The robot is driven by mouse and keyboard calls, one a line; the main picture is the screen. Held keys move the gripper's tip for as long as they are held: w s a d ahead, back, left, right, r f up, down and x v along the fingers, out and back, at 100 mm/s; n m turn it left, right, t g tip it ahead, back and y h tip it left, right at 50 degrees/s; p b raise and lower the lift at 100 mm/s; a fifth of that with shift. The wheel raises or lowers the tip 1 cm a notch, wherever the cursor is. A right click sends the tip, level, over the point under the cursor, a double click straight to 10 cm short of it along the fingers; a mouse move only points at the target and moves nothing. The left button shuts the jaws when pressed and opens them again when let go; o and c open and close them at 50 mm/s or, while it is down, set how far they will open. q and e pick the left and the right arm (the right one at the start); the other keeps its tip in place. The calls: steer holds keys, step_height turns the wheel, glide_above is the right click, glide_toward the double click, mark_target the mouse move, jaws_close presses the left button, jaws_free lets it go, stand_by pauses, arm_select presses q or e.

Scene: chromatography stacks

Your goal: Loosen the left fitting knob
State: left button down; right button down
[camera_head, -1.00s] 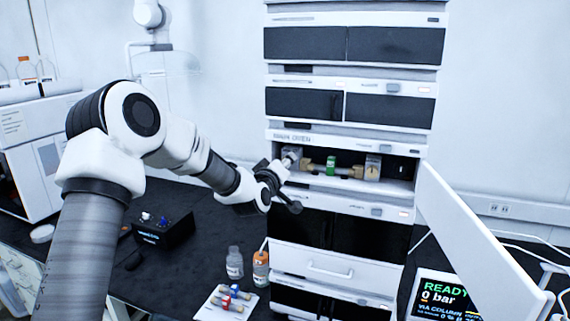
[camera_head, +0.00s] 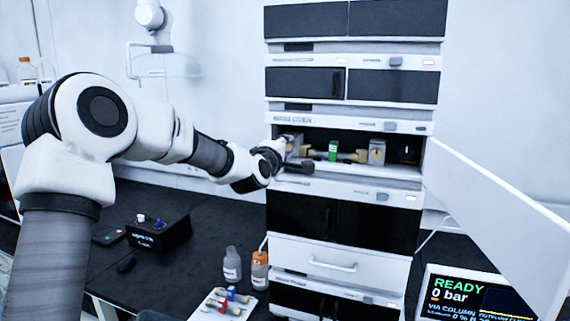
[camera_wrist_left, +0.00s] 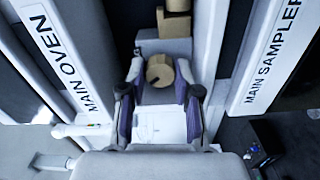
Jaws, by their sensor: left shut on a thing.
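The open compartment labelled MAIN OVEN (camera_head: 350,136) holds a horizontal column with a green label (camera_head: 333,151) between two grey fitting blocks. The right block (camera_head: 377,152) is in plain view. My left gripper (camera_head: 286,159) reaches into the compartment's left end and partly hides the left block (camera_head: 294,143). In the left wrist view a round tan knob (camera_wrist_left: 159,70) lies between the fingertips of my left gripper (camera_wrist_left: 160,82), which is shut on it. The left knob itself is hidden in the head view. My right gripper is out of view.
The open white oven door (camera_head: 490,215) sticks out to the right. A READY screen (camera_head: 465,293) reads 0 bar. Bottles (camera_head: 260,270) and a tray of small coloured fittings (camera_head: 224,305) sit on the dark bench, beside a black box (camera_head: 158,232).

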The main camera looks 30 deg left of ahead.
arm_select(q)
steer(key=n+b, duration=1.1)
steer(key=b, duration=0.2)
steer(key=shift+f, duration=0.1)
steer(key=shift+n+b, duration=1.1)
steer(key=shift+n, duration=0.1)
steer(key=shift+r+n+b, duration=0.3)
steer(key=shift+n+b, duration=0.35)
steer(key=shift+n, duration=0.45)
steer(key=c, duration=1.1)
jaws_free()
steer(key=shift+w+f, duration=0.1)
steer(key=shift+w, duration=0.05)
